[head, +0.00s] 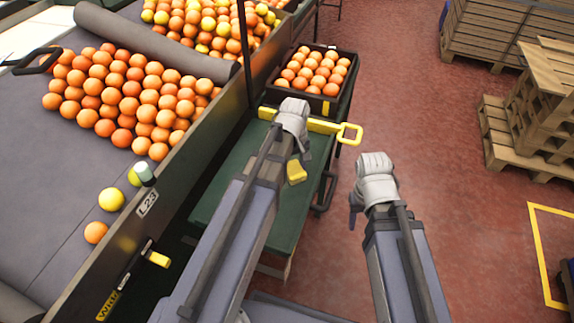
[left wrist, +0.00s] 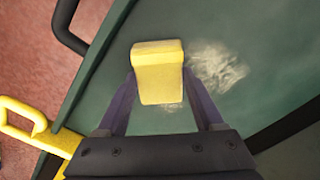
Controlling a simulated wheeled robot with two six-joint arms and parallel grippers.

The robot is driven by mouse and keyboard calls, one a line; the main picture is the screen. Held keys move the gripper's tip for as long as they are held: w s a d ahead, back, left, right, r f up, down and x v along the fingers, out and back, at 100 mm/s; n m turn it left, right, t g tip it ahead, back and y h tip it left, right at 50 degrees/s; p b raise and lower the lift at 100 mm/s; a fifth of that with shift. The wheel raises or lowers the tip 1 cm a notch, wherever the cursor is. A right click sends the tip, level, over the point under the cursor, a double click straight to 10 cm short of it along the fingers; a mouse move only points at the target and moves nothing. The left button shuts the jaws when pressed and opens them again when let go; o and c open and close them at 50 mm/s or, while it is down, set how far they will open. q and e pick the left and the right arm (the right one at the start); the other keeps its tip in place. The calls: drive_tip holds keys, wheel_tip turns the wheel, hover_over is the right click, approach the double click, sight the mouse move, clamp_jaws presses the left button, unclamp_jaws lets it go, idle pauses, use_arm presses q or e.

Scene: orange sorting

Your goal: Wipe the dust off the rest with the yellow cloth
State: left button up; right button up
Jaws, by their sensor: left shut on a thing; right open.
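The rest is a dark green flat top (head: 235,170), also filling most of the left wrist view (left wrist: 145,25). My left gripper (head: 296,162) is shut on the yellow cloth (head: 297,172), a folded pad. In the left wrist view the cloth (left wrist: 158,75) sits between the two fingers, over the green top; I cannot tell if it touches. A pale dust patch (left wrist: 218,66) lies right beside the cloth, with a faint smear below it. My right gripper (head: 354,212) is open and empty over the red floor; its fingers are partly hidden.
A dark crate of oranges (head: 272,96) stands at the far end of the rest, by a yellow bar with a loop handle (head: 350,134). A conveyor with oranges (head: 60,165) runs along the left. Wooden pallets (head: 530,140) stand right. Red floor between is clear.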

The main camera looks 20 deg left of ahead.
use_arm(q)
drive_tip(key=shift+s+d, duration=0.1)
drive_tip(key=shift+s+f, duration=0.1)
drive_tip(key=shift+s, duration=0.95)
drive_tip(key=shift+w+a, duration=0.2)
drive_tip(key=shift+a, duration=1.65)
drive_tip(key=shift+a, duration=1.8)
drive_tip(key=shift+c, duration=0.5)
drive_tip(key=shift+a, duration=0.1)
